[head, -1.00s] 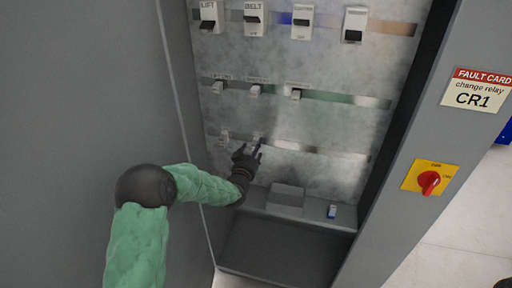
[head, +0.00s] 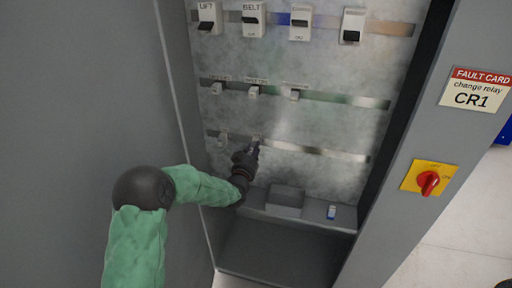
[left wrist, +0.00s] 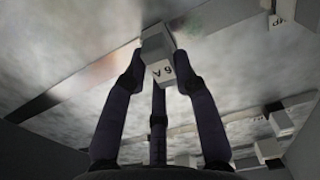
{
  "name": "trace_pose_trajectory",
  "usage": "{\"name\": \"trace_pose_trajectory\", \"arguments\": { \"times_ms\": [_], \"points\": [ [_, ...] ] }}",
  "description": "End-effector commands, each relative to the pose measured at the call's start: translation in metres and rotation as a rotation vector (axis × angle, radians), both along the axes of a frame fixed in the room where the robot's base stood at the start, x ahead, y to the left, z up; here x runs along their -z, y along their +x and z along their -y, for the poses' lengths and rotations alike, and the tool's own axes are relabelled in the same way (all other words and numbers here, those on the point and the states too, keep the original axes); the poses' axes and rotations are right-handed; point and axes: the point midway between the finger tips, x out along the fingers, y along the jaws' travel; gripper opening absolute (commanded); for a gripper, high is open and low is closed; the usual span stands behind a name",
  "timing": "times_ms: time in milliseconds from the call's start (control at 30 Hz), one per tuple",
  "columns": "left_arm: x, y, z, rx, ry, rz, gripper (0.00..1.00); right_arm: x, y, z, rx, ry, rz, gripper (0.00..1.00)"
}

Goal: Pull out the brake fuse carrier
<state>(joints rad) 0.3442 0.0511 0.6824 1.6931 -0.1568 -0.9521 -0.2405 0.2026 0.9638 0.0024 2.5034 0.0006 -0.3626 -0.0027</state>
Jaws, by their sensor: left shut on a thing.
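My left gripper (head: 252,152) is at the second device on the lowest rail inside the cabinet. In the left wrist view its dark fingers (left wrist: 160,75) are shut on a small grey block (left wrist: 157,42) with a white label reading "6A" upside down. The block is at the metal rail. The gripper mostly hides this block in the head view, and its name label cannot be read there, so I cannot tell if it is the brake fuse carrier. Another small device (head: 222,140) sits to its left on the same rail. My right gripper is not in view.
Three small devices (head: 254,91) sit on the middle rail, and several breakers (head: 254,20) on the top rail. A grey box (head: 286,196) and a small blue-and-white part (head: 331,212) are on the ledge below. A red rotary switch (head: 428,182) is on the right cabinet frame.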

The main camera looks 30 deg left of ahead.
Motion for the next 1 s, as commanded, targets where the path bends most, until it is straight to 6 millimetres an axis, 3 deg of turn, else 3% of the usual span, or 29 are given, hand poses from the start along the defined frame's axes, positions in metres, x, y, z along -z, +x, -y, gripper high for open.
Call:
{"name": "trace_pose_trajectory", "arguments": {
  "times_ms": [33,200,1000],
  "points": [
    [0.011,-0.005,-0.002,-0.008,-0.009,-0.021,0.00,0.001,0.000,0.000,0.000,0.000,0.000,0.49],
    [0.014,-0.012,-0.001,-0.008,-0.012,-0.027,0.00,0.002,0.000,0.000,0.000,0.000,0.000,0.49],
    [0.007,-0.036,0.007,-0.003,-0.006,-0.014,0.00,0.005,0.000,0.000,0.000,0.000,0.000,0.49]
  ]
}}
